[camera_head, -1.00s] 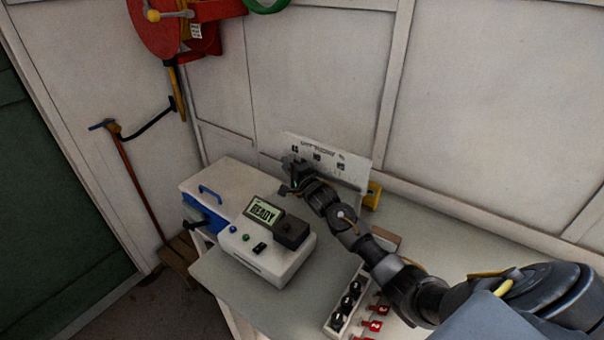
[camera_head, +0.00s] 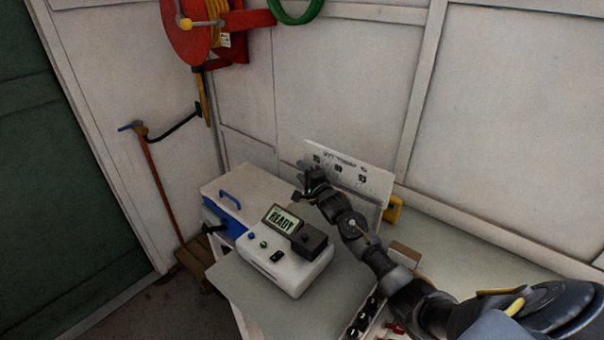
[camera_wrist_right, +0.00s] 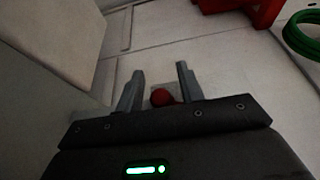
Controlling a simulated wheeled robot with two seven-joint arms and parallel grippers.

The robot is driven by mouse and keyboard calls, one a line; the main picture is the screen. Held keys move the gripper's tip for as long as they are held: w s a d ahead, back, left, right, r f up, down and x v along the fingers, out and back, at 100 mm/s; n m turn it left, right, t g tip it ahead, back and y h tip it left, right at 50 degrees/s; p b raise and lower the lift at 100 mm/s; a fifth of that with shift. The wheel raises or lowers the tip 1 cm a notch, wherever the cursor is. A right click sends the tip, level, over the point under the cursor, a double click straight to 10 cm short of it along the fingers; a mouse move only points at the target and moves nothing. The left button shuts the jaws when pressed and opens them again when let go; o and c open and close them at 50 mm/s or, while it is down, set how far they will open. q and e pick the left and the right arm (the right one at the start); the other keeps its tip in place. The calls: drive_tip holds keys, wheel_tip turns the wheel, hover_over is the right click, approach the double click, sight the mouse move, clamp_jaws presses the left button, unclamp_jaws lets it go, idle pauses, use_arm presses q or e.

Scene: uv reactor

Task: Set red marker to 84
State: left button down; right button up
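A white panel (camera_head: 372,182) with printed lettering and several small dark marks stands upright at the back of the bench. My right gripper (camera_head: 308,177) is at the left part of this panel and covers some of it. In the right wrist view the two fingers of my right gripper (camera_wrist_right: 160,80) are spread apart. A small red rounded piece (camera_wrist_right: 162,97), perhaps the red marker, shows between the fingers near their base. I cannot tell whether the fingers touch it. No scale numbers are readable, and the red piece is not visible in the head view. My left gripper is not in view.
A white device (camera_head: 290,273) with a screen reading READY stands on the bench (camera_head: 238,291), left of my right arm. A blue-and-white box (camera_head: 236,190) is behind it. A row of black knobs (camera_head: 362,318) lies below my arm. A red hose reel (camera_head: 190,35) hangs on the wall.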

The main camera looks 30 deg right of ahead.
drive_tip(key=s+p, duration=0.7)
drive_tip(key=s, duration=0.3)
drive_tip(key=shift+s+a+p, duration=0.2)
drive_tip(key=shift+s+p, duration=0.1)
drive_tip(key=shift+p, duration=0.1)
drive_tip(key=shift+f, duration=0.1)
